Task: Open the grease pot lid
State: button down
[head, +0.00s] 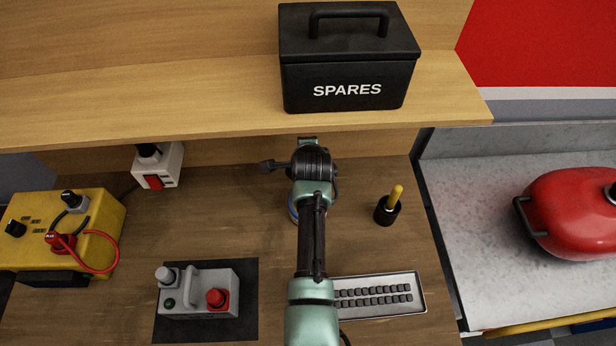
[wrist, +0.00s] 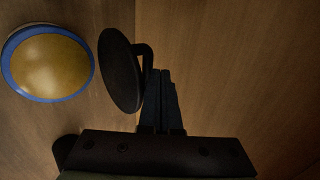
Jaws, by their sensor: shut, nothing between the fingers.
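In the wrist view a round pot (wrist: 45,65) with a blue rim and a yellow-brown inside shows at the upper left. Beside it a dark round disc, which looks like its lid (wrist: 120,72), stands steeply tilted, with a bent handle (wrist: 147,62) on its right face. My gripper (wrist: 164,72) is shut and empty, its fingers just right of the handle; I cannot tell whether they touch it. In the head view my arm covers most of the pot, and only a bit of blue rim (head: 292,210) shows. The fingertips are hidden there.
A shelf with a black SPARES box (head: 346,62) overhangs the back. A black cup with a yellow handle (head: 388,207) stands to the right, a metal tray (head: 420,306) in front. A grey device (head: 200,300) and a yellow box (head: 95,222) are left.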

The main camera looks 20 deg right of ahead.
jog(key=shift+w+f, duration=0.15)
jog(key=shift+w, duration=0.1)
dwell(0.5)
jog(key=b+v, duration=0.1)
jog(key=v, duration=1.2)
jog(key=shift+b, duration=0.3)
